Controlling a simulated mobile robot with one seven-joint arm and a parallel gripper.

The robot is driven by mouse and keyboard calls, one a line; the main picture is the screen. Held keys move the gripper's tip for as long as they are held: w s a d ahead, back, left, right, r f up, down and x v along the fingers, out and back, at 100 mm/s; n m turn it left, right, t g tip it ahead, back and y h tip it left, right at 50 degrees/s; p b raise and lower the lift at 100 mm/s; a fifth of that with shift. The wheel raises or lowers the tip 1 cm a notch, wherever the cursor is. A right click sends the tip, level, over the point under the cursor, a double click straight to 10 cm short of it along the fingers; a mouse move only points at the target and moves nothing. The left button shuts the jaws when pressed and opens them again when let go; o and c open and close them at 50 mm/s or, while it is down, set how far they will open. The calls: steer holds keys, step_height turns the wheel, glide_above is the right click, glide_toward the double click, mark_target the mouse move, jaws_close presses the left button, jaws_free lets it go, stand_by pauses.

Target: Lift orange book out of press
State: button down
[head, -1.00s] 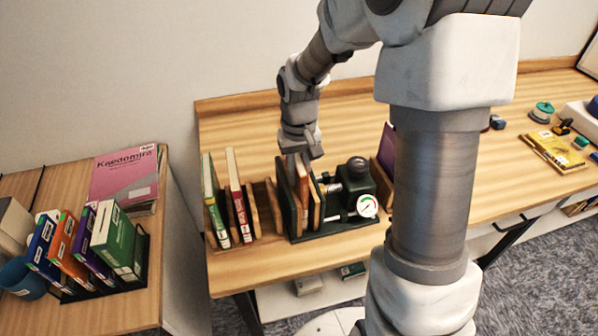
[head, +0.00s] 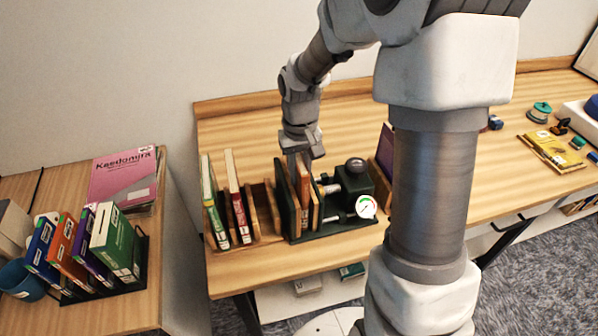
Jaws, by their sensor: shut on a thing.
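The orange book (head: 304,187) stands upright in the dark green press (head: 346,226), between its plates and wooden boards. My gripper (head: 298,163) reaches down from above and is shut on the top of the orange book. The fingertips are partly hidden among the plates. The book's lower end is still between the press boards, and I cannot tell whether it touches the press bed. The press has a screw, a dark round knob (head: 355,165) and a round white gauge (head: 366,207) on its right side.
A wooden rack (head: 253,212) with a green book (head: 214,213) and a red book (head: 238,200) stands close left of the press. A purple book (head: 386,147) is close on the right, partly behind my arm. The table behind is clear. Another rack (head: 141,262) of books stands on the left table.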

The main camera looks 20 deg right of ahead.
steer(key=shift+r, duration=0.15)
step_height(320, 180, up, 14)
steer(key=p, duration=1)
steer(key=shift+f, duration=0.25)
